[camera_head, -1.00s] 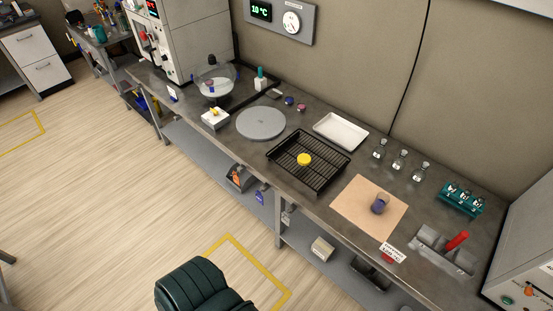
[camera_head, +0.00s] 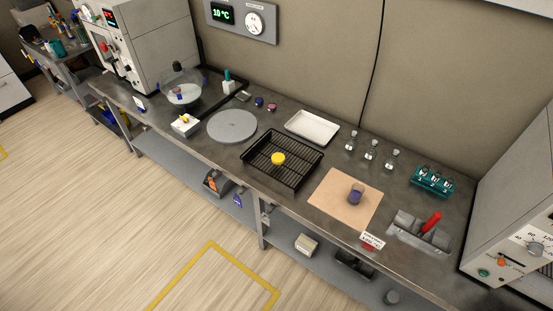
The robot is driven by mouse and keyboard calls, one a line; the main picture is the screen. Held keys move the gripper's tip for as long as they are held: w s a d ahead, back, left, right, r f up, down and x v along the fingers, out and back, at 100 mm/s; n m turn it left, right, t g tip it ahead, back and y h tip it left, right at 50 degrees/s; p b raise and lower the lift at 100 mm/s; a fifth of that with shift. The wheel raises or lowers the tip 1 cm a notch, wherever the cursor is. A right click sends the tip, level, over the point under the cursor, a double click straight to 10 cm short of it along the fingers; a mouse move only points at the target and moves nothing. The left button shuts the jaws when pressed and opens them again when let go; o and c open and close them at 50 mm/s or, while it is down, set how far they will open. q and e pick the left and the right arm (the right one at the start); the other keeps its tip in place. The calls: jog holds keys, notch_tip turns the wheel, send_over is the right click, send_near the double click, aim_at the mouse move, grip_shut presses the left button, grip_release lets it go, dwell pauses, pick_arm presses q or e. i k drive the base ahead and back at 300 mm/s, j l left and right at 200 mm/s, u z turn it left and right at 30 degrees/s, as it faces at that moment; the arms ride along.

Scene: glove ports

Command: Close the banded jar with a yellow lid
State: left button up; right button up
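A small jar (camera_head: 356,196) with a blue-purple lower part stands on the tan mat (camera_head: 332,205) at the right of the bench. It looks open at the top; I cannot make out clear banding at this size. A round yellow lid (camera_head: 278,159) lies on the black wire rack tray (camera_head: 262,172), left of the mat and apart from the jar. Neither of my grippers shows in the head view.
A white tray (camera_head: 312,127) and several flasks (camera_head: 371,150) stand along the back. A grey disc (camera_head: 232,126) lies left of the rack. A teal vial rack (camera_head: 431,181), a grey holder with a red item (camera_head: 431,222) and a machine (camera_head: 520,230) are at right.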

aim_at(358, 189)
jog(key=i+j, duration=0.55)
jog(key=j, duration=0.3)
jog(key=i+j, duration=0.3)
jog(key=j+z, duration=0.1)
jog(key=z, duration=1.5)
